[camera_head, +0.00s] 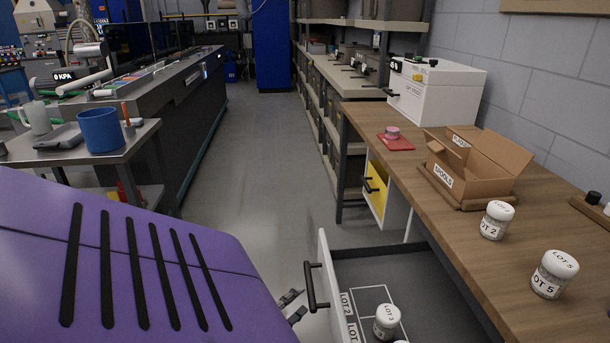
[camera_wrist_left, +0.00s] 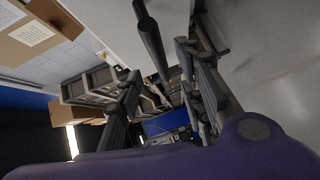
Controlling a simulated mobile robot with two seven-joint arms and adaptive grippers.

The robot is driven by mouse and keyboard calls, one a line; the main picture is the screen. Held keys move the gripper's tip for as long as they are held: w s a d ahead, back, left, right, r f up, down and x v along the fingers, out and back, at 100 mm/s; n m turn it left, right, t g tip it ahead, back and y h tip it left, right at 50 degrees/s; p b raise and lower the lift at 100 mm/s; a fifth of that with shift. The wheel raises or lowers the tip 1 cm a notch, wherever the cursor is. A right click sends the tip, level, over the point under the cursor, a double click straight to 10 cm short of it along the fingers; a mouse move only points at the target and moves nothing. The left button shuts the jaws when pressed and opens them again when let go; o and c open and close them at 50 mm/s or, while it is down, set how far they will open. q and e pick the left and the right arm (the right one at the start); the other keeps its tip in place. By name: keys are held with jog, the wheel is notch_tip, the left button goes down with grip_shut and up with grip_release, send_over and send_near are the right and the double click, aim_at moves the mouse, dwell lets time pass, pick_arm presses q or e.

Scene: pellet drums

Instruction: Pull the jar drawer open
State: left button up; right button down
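The jar drawer (camera_head: 326,262) stands pulled out from under the wooden bench, its white front facing left and its grey inside showing. Its dark bar handle (camera_head: 311,288) is on the front; it also shows in the left wrist view (camera_wrist_left: 150,38). A white-lidded LOT 3 jar (camera_head: 387,322) stands inside, with another lid edge cut off at the bottom. My right gripper is not in view.
On the bench (camera_head: 450,240) are a LOT 2 jar (camera_head: 496,220), a LOT 5 jar (camera_head: 553,274), a cardboard box (camera_head: 470,165) and a pink item on a red mat (camera_head: 395,143). A yellow-fronted drawer (camera_head: 375,188) is farther back. The aisle floor (camera_head: 255,150) is clear.

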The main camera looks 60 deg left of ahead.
pick_arm(q)
jog(key=shift+v, duration=2.35)
jog(key=shift+w, duration=0.1)
